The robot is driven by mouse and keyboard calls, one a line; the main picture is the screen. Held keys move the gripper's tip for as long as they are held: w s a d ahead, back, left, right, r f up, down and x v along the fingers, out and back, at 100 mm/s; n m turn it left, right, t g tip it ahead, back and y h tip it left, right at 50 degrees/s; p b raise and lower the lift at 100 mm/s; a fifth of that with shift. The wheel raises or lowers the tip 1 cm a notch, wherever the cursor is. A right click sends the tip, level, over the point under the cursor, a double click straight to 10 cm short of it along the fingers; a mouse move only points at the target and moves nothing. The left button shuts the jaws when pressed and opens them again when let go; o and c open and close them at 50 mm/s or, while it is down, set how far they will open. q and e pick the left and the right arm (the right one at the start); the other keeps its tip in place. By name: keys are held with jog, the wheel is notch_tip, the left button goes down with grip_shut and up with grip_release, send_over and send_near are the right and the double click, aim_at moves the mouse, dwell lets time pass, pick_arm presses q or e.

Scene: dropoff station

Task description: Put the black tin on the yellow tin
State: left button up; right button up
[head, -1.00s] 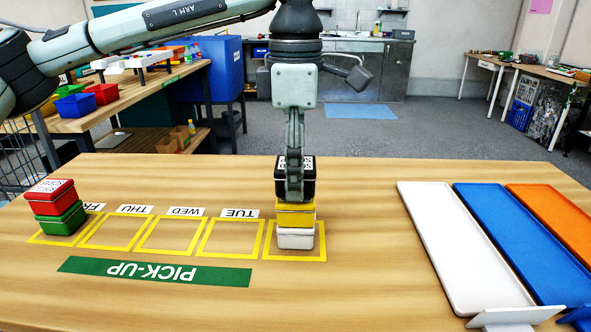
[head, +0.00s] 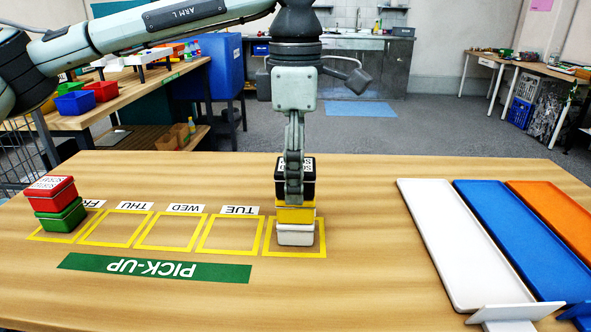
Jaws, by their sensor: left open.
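The black tin (head: 308,180) rests on the yellow tin (head: 296,213) in the head view. The yellow tin sits on a white tin (head: 296,234), making an upright stack in the rightmost yellow outlined square on the table. My left gripper (head: 293,196) points straight down in front of the stack as I see it. Its fingers overlap the black tin and reach the top of the yellow tin. The jaws are open around or beside the black tin; the side-on view hides the gap. My right gripper is not in view.
A red tin (head: 50,188) sits on a green tin (head: 61,217) in the leftmost square. The squares between are empty. White (head: 461,240), blue (head: 520,235) and orange (head: 560,215) trays lie at the right. The table (head: 350,290) is clear in front of the stack.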

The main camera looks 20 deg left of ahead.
pick_arm(q)
jog(key=shift+r, duration=0.15)
notch_tip(320, 180, up, 12)
dwell(0.4)
